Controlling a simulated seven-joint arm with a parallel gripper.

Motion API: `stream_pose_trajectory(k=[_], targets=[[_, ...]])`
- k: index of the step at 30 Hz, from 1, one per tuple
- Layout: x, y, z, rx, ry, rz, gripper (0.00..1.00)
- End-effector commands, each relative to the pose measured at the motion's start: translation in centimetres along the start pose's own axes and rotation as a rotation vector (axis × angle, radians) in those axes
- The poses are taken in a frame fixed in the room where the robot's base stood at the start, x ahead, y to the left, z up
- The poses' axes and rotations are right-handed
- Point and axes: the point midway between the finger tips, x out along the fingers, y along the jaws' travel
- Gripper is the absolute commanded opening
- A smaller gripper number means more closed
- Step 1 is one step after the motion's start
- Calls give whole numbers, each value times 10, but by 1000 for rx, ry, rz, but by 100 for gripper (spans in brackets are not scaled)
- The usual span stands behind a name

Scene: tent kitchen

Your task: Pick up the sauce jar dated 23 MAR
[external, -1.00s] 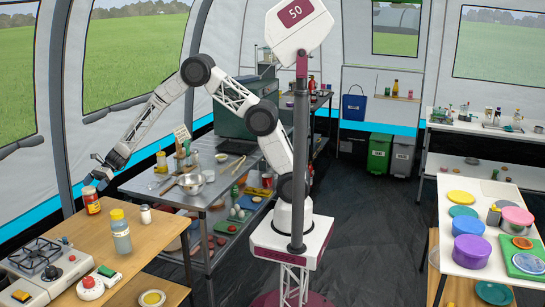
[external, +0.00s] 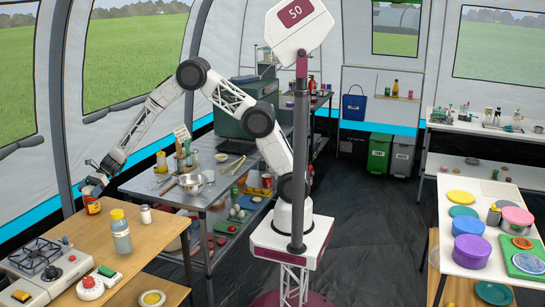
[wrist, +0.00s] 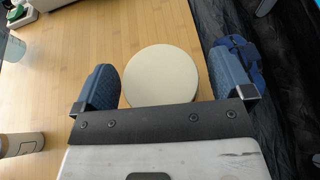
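A red sauce jar with a label (external: 92,204) stands upright near the far edge of the wooden table in the external view. Its date is too small to read. My gripper (external: 95,184) is right at the jar's top. In the wrist view the jar's round cream lid (wrist: 161,75) lies between the two blue fingers of my gripper (wrist: 165,82). The fingers are apart, one on each side. The left finger is very close to the lid, and a narrow gap shows on the right. The jar's body is hidden below the lid there.
A clear bottle with a yellow cap (external: 121,236) and a small white shaker (external: 146,215) stand nearby on the wooden table (external: 172,236). The table's edge is close beside the jar.

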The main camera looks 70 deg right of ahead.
Motion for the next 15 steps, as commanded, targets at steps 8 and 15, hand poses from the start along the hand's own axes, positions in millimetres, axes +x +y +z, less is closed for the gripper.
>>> stream_pose_trajectory(k=[8,15], targets=[[0,0,0,0,0,0,55],[0,0,0,0,0,0,18]])
